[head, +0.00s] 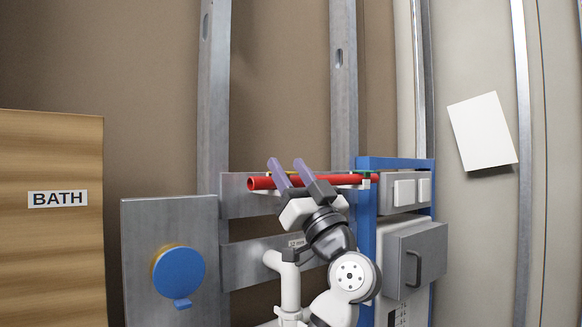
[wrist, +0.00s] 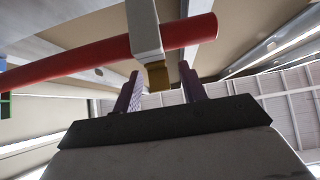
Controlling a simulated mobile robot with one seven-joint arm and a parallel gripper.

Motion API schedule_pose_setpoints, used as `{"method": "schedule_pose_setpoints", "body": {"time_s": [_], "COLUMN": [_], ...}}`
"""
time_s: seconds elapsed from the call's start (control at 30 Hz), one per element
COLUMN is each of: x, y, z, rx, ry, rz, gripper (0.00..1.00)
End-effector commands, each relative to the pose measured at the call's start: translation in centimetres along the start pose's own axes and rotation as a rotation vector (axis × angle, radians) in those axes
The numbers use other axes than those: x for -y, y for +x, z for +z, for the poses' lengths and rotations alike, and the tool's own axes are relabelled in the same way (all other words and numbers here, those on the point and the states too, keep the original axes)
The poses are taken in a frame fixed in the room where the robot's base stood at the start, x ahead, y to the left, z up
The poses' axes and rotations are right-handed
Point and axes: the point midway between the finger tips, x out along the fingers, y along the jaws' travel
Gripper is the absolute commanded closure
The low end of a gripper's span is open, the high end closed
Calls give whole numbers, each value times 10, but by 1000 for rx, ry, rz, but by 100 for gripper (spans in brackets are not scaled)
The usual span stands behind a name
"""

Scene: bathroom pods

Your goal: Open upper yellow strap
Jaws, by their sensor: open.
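A red pipe (head: 260,183) runs level across the grey metal rail in the head view. It also crosses the top of the wrist view (wrist: 75,62). In the wrist view a pale grey bracket (wrist: 144,28) crosses the pipe, with a dull yellow tab (wrist: 159,76) at its lower end, probably part of the upper yellow strap. In the head view only a thin yellow sliver shows behind my fingers. My gripper (head: 285,163) is open, its two purple fingers in front of the pipe. In the wrist view the tab appears between the fingertips (wrist: 159,70); contact cannot be told.
A blue frame (head: 367,225) with grey boxes (head: 416,258) stands right of my arm. A metal panel with a blue round cap (head: 180,272) is on the left, beside a wooden BATH board (head: 50,250). A white pipe (head: 290,280) rises near my arm.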

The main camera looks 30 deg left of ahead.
Motion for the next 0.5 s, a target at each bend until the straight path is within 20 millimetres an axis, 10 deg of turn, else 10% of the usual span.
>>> {"method": "schedule_pose_setpoints", "body": {"time_s": [0.23,0.5], "x": [0,0], "y": [0,0], "z": [0,0], "rx": [0,0], "ry": [0,0], "rz": [0,0], "gripper": [58,94]}}
